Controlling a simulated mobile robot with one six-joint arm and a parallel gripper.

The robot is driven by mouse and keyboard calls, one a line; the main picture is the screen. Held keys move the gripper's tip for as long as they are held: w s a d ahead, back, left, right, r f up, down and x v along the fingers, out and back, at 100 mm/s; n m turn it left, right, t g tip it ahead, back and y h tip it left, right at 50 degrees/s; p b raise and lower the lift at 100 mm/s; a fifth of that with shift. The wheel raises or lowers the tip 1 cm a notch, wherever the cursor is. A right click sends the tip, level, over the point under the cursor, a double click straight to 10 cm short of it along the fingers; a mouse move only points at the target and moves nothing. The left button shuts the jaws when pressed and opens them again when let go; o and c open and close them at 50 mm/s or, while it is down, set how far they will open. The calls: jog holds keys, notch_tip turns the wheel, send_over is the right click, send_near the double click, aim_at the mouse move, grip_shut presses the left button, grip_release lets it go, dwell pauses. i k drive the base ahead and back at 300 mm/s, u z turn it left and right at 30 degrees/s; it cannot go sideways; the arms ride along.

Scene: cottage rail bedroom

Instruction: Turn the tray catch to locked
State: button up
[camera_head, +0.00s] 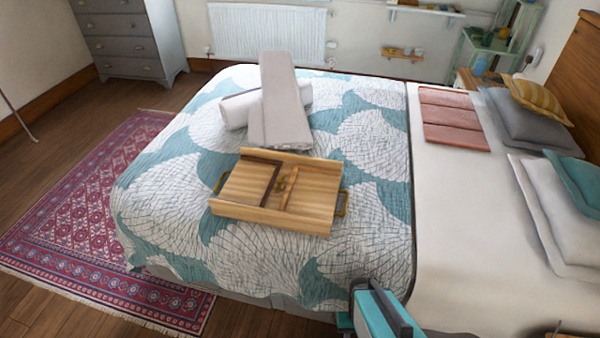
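A wooden tray (262,215) lies on the patterned bedspread near the bed's middle. It has a raised rim and a brass-coloured handle at each end. A dark brown angled strip (270,183) crosses its inside. Next to the strip, near the tray's middle, is a small light-brown wooden piece (291,181) that looks like the catch. It is too small to tell which way it is set. A teal and dark grey part of my arm shows at the bottom edge, well apart from the tray. My gripper's fingertips do not show.
Folded pink cloth (451,118) and pillows (570,215) lie to the right. A red rug (80,220) covers the floor at left.

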aim_at(279, 181)
jog(key=z, duration=0.6)
jog(key=k, duration=1.4)
jog(key=u, duration=0.85)
jog(key=i, duration=0.95)
jog(key=z, duration=0.1)
